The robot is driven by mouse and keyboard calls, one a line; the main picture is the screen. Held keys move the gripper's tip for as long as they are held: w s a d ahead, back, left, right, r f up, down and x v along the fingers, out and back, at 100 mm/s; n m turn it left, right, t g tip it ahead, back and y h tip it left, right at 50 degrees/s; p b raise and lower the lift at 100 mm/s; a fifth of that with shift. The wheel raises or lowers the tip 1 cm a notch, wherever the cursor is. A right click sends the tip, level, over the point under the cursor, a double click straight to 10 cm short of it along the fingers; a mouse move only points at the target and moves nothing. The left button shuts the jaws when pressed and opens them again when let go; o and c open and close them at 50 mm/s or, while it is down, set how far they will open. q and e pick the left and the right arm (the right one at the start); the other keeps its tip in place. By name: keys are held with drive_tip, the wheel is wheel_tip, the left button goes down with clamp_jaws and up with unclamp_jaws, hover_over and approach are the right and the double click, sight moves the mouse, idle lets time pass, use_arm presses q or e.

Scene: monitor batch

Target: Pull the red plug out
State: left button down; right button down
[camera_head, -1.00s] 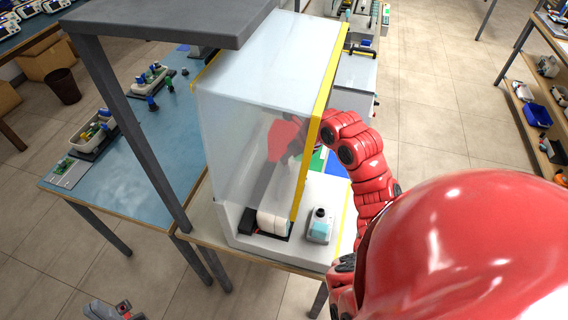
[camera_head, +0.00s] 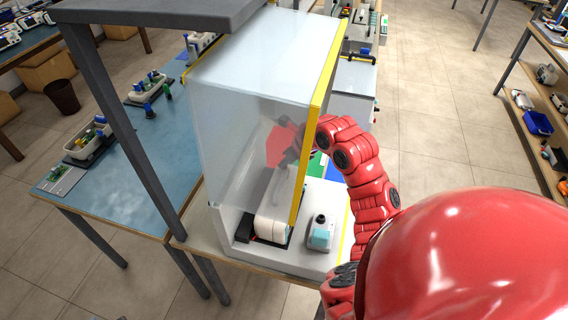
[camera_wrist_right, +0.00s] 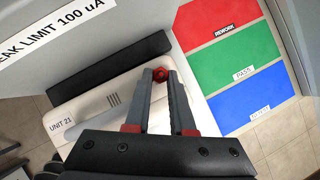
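The red plug (camera_wrist_right: 159,74) shows as a small round red end between my right fingertips in the right wrist view. It is at the far edge of a white unit (camera_wrist_right: 95,107) labelled UNIT 21. My right gripper (camera_wrist_right: 160,78) has its fingers on either side of the plug; whether they press on it I cannot tell. In the head view the white unit (camera_head: 270,229) lies low inside a clear-walled enclosure (camera_head: 250,110), and my right gripper shows only faintly through the wall. The plug cannot be made out there. My left gripper is out of view.
Red, green and blue mats (camera_wrist_right: 240,75), marked REWORK, PASS and a third label, lie beside the unit. A small grey device with a dark knob (camera_head: 320,234) stands at the enclosure's front. A dark post (camera_head: 125,125) and shelf stand left. A blue table (camera_head: 130,190) holds trays.

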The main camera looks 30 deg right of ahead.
drive_tip(key=shift+r, duration=0.1)
idle(0.4)
drive_tip(key=shift+r, duration=2.4)
